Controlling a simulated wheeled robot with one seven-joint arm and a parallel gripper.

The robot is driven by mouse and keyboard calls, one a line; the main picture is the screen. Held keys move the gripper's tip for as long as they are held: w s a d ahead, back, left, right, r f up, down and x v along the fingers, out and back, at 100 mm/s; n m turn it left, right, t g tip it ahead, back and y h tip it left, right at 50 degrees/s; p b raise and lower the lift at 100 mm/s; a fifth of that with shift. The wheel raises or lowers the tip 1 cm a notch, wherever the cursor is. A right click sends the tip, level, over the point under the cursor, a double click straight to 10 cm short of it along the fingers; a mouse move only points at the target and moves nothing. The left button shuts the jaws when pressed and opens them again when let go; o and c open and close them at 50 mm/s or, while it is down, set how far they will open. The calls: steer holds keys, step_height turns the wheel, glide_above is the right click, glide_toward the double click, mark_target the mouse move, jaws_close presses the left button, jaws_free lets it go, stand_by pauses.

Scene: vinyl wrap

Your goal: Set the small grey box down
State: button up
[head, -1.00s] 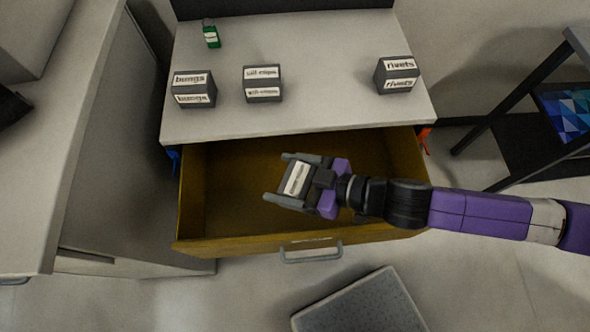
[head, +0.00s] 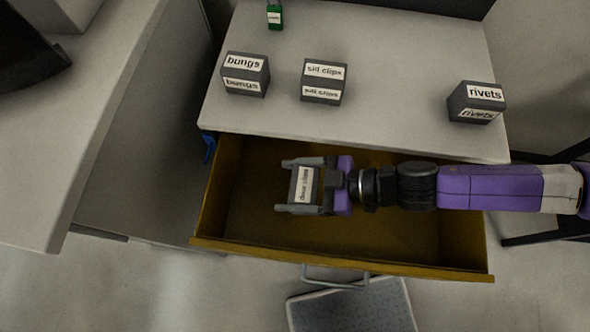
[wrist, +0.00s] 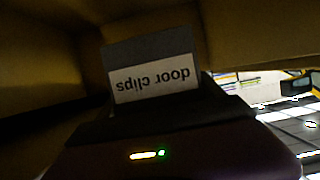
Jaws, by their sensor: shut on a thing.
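The small grey box (head: 303,184) has a white label and sits between the fingers of my gripper (head: 300,185), which is shut on it. In the wrist view the box (wrist: 150,52) shows its label, "door clips", upside down. In the head view the gripper and box are over the inside of the open brown drawer (head: 245,215), toward its middle. I cannot tell whether the box touches the drawer floor.
On the grey top (head: 400,60) above the drawer stand grey boxes labelled "bungs" (head: 246,75), "sill clips" (head: 323,82) and "rivets" (head: 476,102). A small green item (head: 274,16) is at the back. The drawer floor left of the gripper is clear.

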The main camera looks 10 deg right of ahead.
step_height(320, 180, down, 14)
steer(key=shift+f+b, duration=0.15)
steer(key=shift+b, duration=0.5)
steer(key=shift+f, duration=0.15)
steer(key=o, duration=1.5)
steer(key=shift+o, duration=0.2)
steer(key=shift+r, duration=0.2)
steer(key=shift+s+d, duration=0.15)
steer(key=shift+d, duration=0.25)
steer(key=v, duration=1.1)
steer(key=shift+s+r+b, duration=0.1)
steer(key=shift+r+b, duration=0.1)
steer(key=shift+b, duration=0.2)
